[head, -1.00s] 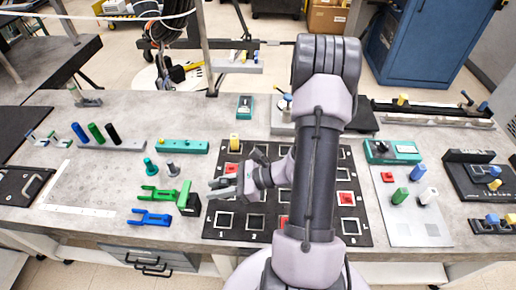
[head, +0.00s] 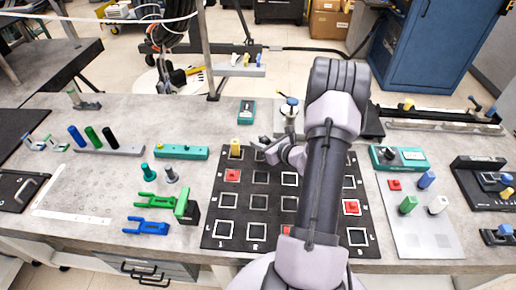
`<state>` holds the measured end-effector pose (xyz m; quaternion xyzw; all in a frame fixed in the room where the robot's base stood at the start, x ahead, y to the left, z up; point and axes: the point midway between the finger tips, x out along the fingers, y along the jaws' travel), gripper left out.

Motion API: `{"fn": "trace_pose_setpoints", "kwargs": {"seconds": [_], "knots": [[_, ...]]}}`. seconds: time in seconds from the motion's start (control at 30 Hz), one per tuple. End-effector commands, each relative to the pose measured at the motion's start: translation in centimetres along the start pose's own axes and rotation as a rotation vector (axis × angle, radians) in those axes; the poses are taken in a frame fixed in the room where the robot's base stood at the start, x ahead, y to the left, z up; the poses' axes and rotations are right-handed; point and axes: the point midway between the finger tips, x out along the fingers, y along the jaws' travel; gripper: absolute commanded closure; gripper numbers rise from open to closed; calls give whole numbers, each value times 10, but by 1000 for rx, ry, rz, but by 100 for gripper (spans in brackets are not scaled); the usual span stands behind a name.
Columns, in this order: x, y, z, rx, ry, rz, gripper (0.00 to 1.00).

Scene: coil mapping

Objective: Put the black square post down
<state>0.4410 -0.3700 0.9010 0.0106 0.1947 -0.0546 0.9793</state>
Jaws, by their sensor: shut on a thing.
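My gripper (head: 264,152) is over the far part of the black grid mat (head: 211,235), right of the yellow post (head: 235,148). It is shut on the black square post. The post is hard to pick out against the dark mat and the gripper, and its contact with the mat cannot be told. The mat carries white-outlined squares, several of them empty. Red squares (head: 232,175) lie in some places. My arm covers part of the mat's right half.
Left of the mat stand a green fork piece (head: 160,202), a blue fork piece (head: 147,227) and a black block (head: 192,213). A grey plate (head: 432,240) with coloured posts lies to the right. A small teal box (head: 246,112) and a knobbed fixture (head: 290,112) stand behind.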

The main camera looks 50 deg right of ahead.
Motion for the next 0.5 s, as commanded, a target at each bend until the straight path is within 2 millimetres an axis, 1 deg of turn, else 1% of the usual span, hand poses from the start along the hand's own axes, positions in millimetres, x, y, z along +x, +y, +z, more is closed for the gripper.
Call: {"fn": "trace_pose_setpoints", "kwargs": {"seconds": [0.17, 0.2, 0.3, 0.33, 0.37, 0.5], "knots": [[18, -6, 5, -2, -1, 0, 100], [24, -8, 3, 0, -1, 0, 100], [33, -7, -23, 3, 1, 0, 100], [34, -7, -27, 2, 1, 0, 100], [35, -7, -29, 2, 1, 0, 100], [34, -8, -26, 0, 0, 0, 100]]}}
